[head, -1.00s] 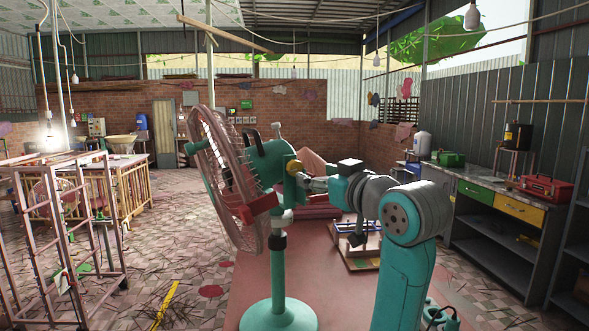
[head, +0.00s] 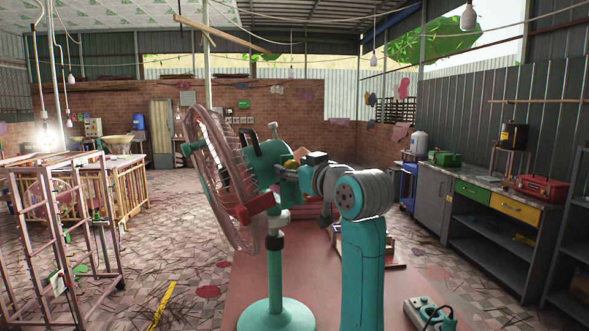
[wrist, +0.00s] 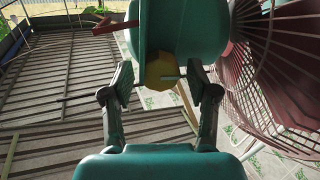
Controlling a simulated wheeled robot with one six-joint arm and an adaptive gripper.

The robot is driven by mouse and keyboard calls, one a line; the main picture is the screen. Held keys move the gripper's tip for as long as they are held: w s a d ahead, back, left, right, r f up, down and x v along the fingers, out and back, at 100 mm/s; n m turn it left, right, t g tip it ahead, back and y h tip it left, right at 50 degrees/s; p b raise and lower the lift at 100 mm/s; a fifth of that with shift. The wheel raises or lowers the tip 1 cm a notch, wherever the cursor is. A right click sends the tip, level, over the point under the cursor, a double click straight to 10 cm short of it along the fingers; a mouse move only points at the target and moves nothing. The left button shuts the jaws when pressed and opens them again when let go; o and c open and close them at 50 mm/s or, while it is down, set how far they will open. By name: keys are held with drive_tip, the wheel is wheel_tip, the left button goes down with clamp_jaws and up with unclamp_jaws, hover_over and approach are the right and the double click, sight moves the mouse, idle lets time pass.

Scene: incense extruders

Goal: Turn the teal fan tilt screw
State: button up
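The teal fan (head: 275,240) stands upright on a round base, its reddish wire cage (head: 222,185) facing left. In the wrist view the teal motor housing (wrist: 180,30) is at the top and the cage (wrist: 285,60) at the right. The tilt screw, a yellow knob (wrist: 160,72), sits below the housing at the picture's middle. It shows only partly in the head view (head: 291,164), behind my gripper. My gripper (wrist: 161,84) is open, one dark finger on each side of the knob, with visible gaps. I see no contact.
The fan stands on a reddish surface (head: 345,300). A small grey box with a cable (head: 428,312) lies there at lower right. A workbench with a red toolbox (head: 541,188) is at right. A metal rack (head: 60,235) stands at left, with floor between it and the fan.

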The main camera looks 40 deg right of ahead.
drive_tip(key=c, duration=0.9)
drive_tip(key=shift+o, duration=0.2)
drive_tip(key=shift+m, duration=0.3)
drive_tip(key=m, duration=0.4)
drive_tip(key=shift+m, duration=0.3)
drive_tip(key=m, duration=1.3)
drive_tip(key=shift+d+f, duration=0.2)
drive_tip(key=shift+m, duration=0.4)
